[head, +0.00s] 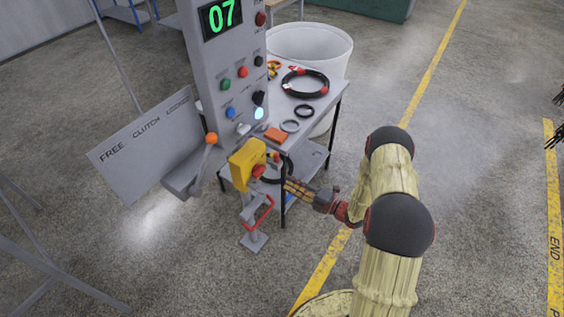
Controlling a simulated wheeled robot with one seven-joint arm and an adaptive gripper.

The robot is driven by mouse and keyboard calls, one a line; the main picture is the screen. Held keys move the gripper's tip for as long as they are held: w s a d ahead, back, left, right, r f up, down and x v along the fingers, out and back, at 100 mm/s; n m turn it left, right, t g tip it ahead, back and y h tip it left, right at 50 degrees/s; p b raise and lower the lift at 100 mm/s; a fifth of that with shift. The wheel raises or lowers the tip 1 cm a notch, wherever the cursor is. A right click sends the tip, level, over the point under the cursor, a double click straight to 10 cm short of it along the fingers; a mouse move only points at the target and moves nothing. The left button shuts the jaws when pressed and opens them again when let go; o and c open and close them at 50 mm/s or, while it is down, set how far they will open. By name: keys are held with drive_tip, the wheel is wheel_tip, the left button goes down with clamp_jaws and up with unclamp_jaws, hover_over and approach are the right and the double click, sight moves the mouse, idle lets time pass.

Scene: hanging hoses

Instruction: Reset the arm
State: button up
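My arm, in a cream cover with dark joints, reaches in from the lower right. My gripper (291,187) is at its end, beside the yellow box (248,164) with a red knob, in front of the grey table. The fingers are small and partly lost against the table leg and a dark hose behind them. I cannot tell whether they touch the yellow box or hold anything.
A grey control column (228,70) showing 07 carries buttons and an orange-knobbed lever (211,139). A sign board (146,145) stands left. A table (325,103) with coiled hoses stands behind, before a white bin (318,45).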

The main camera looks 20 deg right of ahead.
drive_tip(key=s+a+f+n+g+y, duration=0.2)
drive_tip(key=s+a+f+n+g, duration=0.1)
drive_tip(key=s+a+n+g, duration=0.55)
drive_tip(key=s+a+r+n+g, duration=0.2)
drive_tip(key=s+r+n+g, duration=0.6)
drive_tip(key=n, duration=0.9)
drive_tip(key=s+d+r+n+t+h, duration=0.1)
drive_tip(key=s+d+r+n+h, duration=0.2)
drive_tip(key=s+r+n+h, duration=0.45)
drive_tip(key=s+d+r+n+t+h, duration=0.1)
drive_tip(key=s+d+r+n+h, duration=0.3)
drive_tip(key=r+n, duration=0.65)
drive_tip(key=s+a+r+n+t, duration=0.1)
drive_tip(key=s+a+r+t, duration=0.1)
drive_tip(key=r, duration=0.6)
drive_tip(key=s+a+r+n+t+h, duration=0.1)
drive_tip(key=s+a+r+n+t, duration=0.1)
drive_tip(key=r, duration=0.5)
drive_tip(key=shift+a+r+t, duration=0.4)
drive_tip(key=shift+a+t, duration=0.25)
drive_tip(key=shift+t, duration=0.1)
